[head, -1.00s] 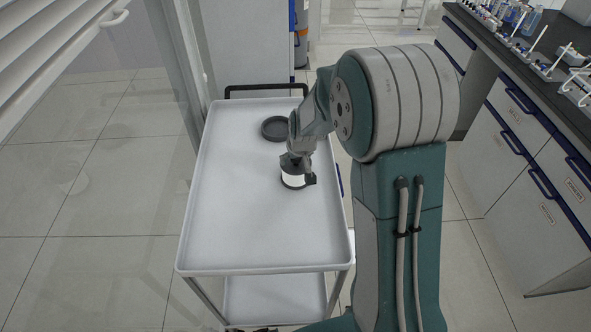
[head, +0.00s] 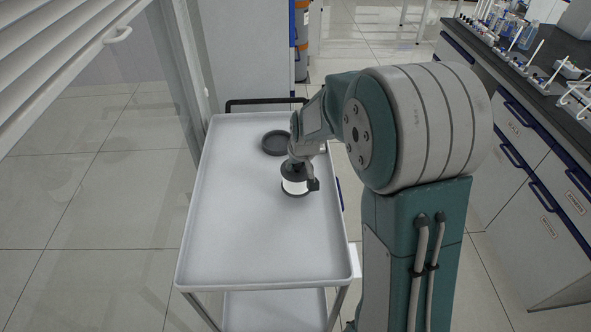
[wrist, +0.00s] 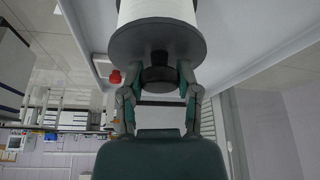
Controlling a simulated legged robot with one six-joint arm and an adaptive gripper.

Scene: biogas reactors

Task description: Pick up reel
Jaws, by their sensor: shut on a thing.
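The reel (head: 294,186) is a small spool with a white middle and dark end flanges. It shows over the tray top of the white cart (head: 235,245), right of its middle. I cannot tell for sure whether it touches the tray. My gripper (head: 303,170) comes down on it from above. In the wrist view the reel's white winding (wrist: 158,10) and dark flange are at the top. The fingers of my gripper (wrist: 157,86) are closed around the reel's dark hub. The far side of the reel is hidden.
A dark round dish (head: 276,143) lies on the tray behind the reel. The tray has a raised rim and a black handle (head: 262,101) at the back. A lab bench (head: 530,130) with glassware stands at right. The tray's front and left are clear.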

